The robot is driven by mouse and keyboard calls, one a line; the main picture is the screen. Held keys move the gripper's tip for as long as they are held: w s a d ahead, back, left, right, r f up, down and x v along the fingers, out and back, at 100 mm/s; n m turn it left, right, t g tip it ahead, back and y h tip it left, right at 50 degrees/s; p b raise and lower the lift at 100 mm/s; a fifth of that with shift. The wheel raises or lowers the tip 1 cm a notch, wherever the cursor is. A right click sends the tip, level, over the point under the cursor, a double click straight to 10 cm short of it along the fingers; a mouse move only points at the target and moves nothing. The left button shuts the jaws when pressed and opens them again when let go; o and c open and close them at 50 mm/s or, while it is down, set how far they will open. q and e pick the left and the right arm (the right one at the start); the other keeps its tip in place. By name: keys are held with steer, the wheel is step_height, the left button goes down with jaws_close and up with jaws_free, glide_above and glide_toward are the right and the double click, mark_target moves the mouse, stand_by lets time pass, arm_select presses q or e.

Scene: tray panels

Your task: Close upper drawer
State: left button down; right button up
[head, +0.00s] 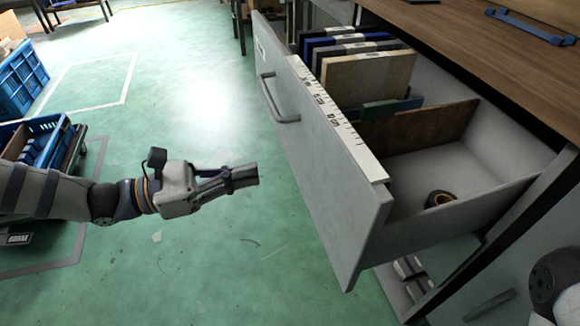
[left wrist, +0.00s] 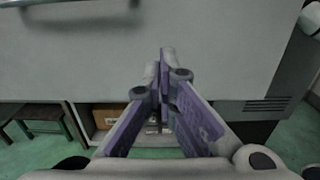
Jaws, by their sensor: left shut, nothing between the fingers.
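The upper drawer (head: 330,172) is pulled far out of the cabinet under the wooden worktop. Its grey front panel faces left and carries a bar handle (head: 280,103). In the left wrist view the front panel (left wrist: 215,55) fills the upper part, with the handle (left wrist: 80,22) at the top left. My left gripper (head: 256,176) is shut and empty, pointing at the panel from its left, below the handle. A gap of floor shows between them in the head view. In the left wrist view the fingertips (left wrist: 165,60) overlap the panel; contact cannot be told.
The drawer holds several files (head: 365,75), a brown divider (head: 420,127) and a roll of tape (head: 440,198). The worktop (head: 480,45) overhangs it. Blue crates (head: 20,78) stand at the left.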

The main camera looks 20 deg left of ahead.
mark_target(305, 162)
arm_select(q)
steer(key=x, duration=0.8)
arm_select(e)
steer(key=shift+s+f, duration=0.15)
steer(key=shift+f, duration=0.1)
arm_select(q)
steer(key=b+x, duration=0.1)
steer(key=x, duration=0.8)
steer(key=b+x, duration=0.2)
steer(key=x, duration=0.8)
steer(key=shift+s+f, duration=0.1)
steer(key=shift+f, duration=0.15)
steer(key=b+x, duration=0.4)
steer(key=x, duration=0.5)
steer(key=shift+b+x, duration=0.5)
steer(key=shift+x, duration=0.25)
steer(key=shift+r, duration=0.25)
arm_select(e)
step_height(305, 162, down, 6)
steer(key=s+g, duration=0.1)
steer(key=s, duration=0.1)
steer(key=shift+s, duration=0.35)
arm_select(q)
steer(key=shift+r, duration=0.15)
arm_select(e)
steer(key=shift+f, duration=0.1)
